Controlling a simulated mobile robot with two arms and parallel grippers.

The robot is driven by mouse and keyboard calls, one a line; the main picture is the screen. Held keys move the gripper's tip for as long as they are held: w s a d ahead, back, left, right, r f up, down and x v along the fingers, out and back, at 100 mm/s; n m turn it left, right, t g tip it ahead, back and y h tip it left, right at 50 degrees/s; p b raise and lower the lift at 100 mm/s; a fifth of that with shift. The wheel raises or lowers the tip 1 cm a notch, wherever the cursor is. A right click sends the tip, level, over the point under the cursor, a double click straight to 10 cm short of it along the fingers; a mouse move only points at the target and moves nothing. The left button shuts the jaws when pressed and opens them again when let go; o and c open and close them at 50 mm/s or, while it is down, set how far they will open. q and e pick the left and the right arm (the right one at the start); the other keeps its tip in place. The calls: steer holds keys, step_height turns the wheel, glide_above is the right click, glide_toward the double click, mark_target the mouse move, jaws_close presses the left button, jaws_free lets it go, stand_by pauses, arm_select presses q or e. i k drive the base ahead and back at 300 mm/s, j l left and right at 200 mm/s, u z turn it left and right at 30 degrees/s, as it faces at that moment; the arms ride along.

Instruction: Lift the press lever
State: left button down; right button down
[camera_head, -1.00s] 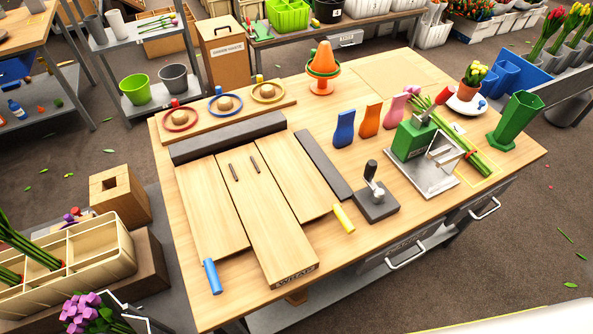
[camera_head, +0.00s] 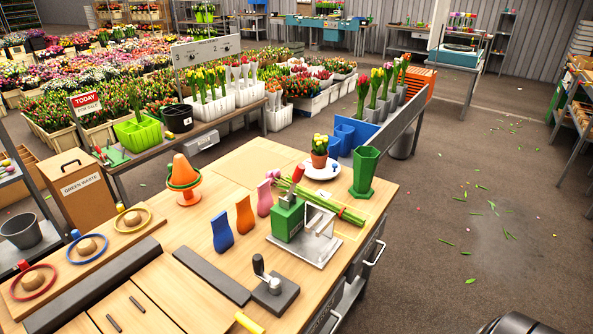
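A green tying machine (camera_head: 289,217) with a metal plate (camera_head: 302,250) stands on the right part of the wooden table. A red-handled lever (camera_head: 297,174) slants upward from its top. Nearer the front edge, a small lever with a black knob (camera_head: 259,265) stands upright on a dark base block (camera_head: 274,293). I cannot tell from the frames which of these is the press lever. A bunch of green stems (camera_head: 345,215) lies behind the green machine. Neither of my grippers is in view.
Blue, orange and pink vase-like pieces (camera_head: 222,231) stand left of the machine. A green hexagonal vase (camera_head: 364,172) and a potted plant on a white plate (camera_head: 322,168) stand behind. A dark bar (camera_head: 211,276) lies on the table. The floor at right is open.

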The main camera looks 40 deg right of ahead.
mark_target(299, 169)
steer(key=i+l, duration=0.1)
steer(key=l, duration=1.1)
steer(key=i+l, duration=0.15)
steer(key=l, duration=0.45)
steer(key=i+j, duration=0.15)
steer(key=j, duration=0.15)
steer(key=i+j, duration=0.1)
steer(key=j, duration=0.2)
